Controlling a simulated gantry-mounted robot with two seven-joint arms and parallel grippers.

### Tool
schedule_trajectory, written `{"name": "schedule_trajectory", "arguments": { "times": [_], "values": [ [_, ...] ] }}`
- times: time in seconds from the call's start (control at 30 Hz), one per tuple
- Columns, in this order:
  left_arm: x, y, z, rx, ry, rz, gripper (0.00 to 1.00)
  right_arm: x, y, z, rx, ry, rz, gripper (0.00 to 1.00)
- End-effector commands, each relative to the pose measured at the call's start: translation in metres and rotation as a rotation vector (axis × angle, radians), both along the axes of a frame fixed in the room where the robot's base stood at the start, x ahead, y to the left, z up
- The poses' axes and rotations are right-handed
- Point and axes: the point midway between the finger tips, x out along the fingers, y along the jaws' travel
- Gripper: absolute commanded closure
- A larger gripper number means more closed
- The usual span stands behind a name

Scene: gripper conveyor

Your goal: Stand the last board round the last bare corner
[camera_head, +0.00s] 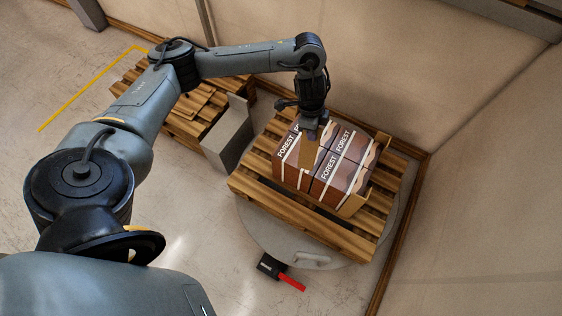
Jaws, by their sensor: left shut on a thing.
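A block of brown cartons marked FOREST (327,182) stands on a slatted wooden pallet (262,190). My left gripper (312,134) is above the left part of the load, pointing down. I cannot tell whether the held board touches the cartons. The far left corner is partly hidden by the gripper. My right gripper is out of view.
The pallet sits on a round grey turntable (268,232). A black and red tool (280,271) lies on the floor in front. A second pallet (180,125) with flat tan pieces and a grey box (229,139) stand to the left. Walls close off the back and right.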

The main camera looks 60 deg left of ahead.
Motion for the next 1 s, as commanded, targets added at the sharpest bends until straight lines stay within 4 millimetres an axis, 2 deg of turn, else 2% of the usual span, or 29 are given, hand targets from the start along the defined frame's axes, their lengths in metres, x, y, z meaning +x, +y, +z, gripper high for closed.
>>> {"name": "schedule_trajectory", "arguments": {
  "times": [0.03, 0.1, 0.23, 0.4, 0.57, 0.67, 0.77, 1.0],
  "values": [
    [-0.013, 0.020, -0.008, 0.002, 0.007, -0.020, 1.00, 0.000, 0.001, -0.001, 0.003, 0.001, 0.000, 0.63],
    [-0.026, 0.043, -0.011, 0.002, 0.006, -0.053, 1.00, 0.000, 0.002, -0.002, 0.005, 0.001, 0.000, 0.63],
    [-0.045, 0.078, -0.014, 0.003, 0.004, -0.093, 1.00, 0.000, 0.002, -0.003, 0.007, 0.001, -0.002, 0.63],
    [-0.062, 0.110, -0.013, 0.002, 0.002, -0.131, 1.00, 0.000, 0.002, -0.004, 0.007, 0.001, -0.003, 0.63],
    [-0.071, 0.127, -0.012, 0.000, 0.000, -0.153, 1.00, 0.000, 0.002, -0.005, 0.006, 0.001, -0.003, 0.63],
    [-0.074, 0.131, -0.019, -0.002, 0.000, -0.161, 1.00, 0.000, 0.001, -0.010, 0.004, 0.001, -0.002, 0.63],
    [-0.075, 0.133, -0.036, -0.003, 0.001, -0.162, 1.00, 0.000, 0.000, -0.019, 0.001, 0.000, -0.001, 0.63],
    [-0.075, 0.132, -0.097, -0.004, 0.002, -0.161, 1.00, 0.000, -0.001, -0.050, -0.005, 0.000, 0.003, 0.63]
  ]
}}
